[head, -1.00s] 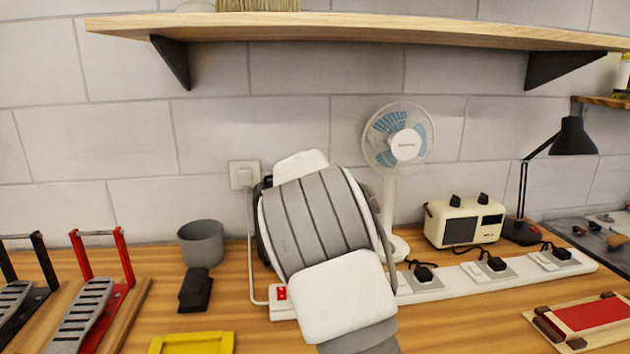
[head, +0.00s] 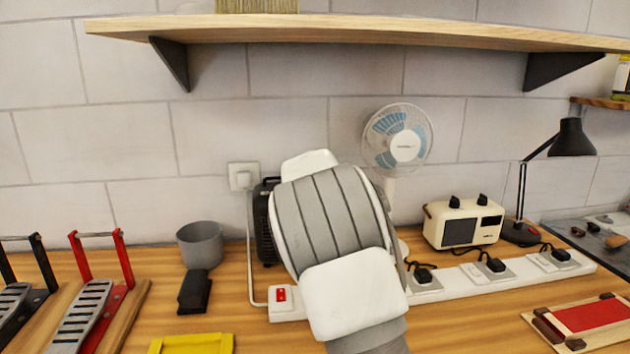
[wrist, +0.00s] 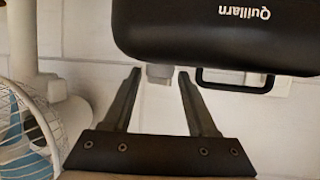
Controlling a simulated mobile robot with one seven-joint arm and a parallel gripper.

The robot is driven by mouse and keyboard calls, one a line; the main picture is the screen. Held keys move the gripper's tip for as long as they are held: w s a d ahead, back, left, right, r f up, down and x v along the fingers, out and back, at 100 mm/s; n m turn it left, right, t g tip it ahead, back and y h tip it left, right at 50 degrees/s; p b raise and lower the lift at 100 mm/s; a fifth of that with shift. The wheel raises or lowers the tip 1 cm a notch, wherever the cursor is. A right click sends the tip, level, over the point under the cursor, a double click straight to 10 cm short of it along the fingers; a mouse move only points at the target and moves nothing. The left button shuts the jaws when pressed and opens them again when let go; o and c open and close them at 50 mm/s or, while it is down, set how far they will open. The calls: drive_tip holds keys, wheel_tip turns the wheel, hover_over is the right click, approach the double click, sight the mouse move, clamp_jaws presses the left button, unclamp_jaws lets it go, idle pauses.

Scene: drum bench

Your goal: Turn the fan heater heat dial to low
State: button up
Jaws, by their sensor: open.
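The fan heater (head: 264,228) is a black box on the bench by the wall, mostly hidden behind my arm in the head view. In the wrist view the heater (wrist: 190,30) is upside down, with "Quillarn" on its front and a black handle on its top edge. A pale grey block, which looks like the heat dial (wrist: 160,73), sticks out from that edge beside the handle. My gripper (wrist: 159,75) is open, its fingertips one on each side of the block. I cannot tell whether they touch it, nor read any dial mark. The head view hides my gripper.
A white desk fan (head: 404,146) stands close to the right of my arm. A white power strip (head: 450,287) with black plugs runs along the bench. A grey cup (head: 201,245) stands to the left. A wooden shelf (head: 360,30) hangs above.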

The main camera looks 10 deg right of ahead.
drive_tip(key=b+v, duration=0.6)
drive_tip(key=v, duration=1.1)
drive_tip(key=shift+r, duration=0.2)
drive_tip(key=shift+s, duration=0.1)
drive_tip(key=s+d+f+g+y, duration=0.1)
drive_tip(key=s+d+f+g, duration=0.1)
drive_tip(key=s+d+f, duration=0.3)
drive_tip(key=s+d+f+g, duration=0.2)
drive_tip(key=s+d+f, duration=0.15)
drive_tip(key=s, duration=0.35)
drive_tip(key=s+a+f+n+g+y, duration=0.15)
drive_tip(key=s+f, duration=0.35)
drive_tip(key=s, duration=0.8)
drive_tip(key=s+a+f+n+g, duration=0.1)
drive_tip(key=s+a+f+g, duration=0.3)
drive_tip(key=s, duration=0.8)
wheel_tip(320, 180, up, 13)
drive_tip(key=t+p, duration=0.1)
drive_tip(key=p, duration=1.2)
drive_tip(key=shift+s+d+t, duration=0.15)
drive_tip(key=shift+d+t, duration=0.2)
drive_tip(key=shift+d, duration=0.1)
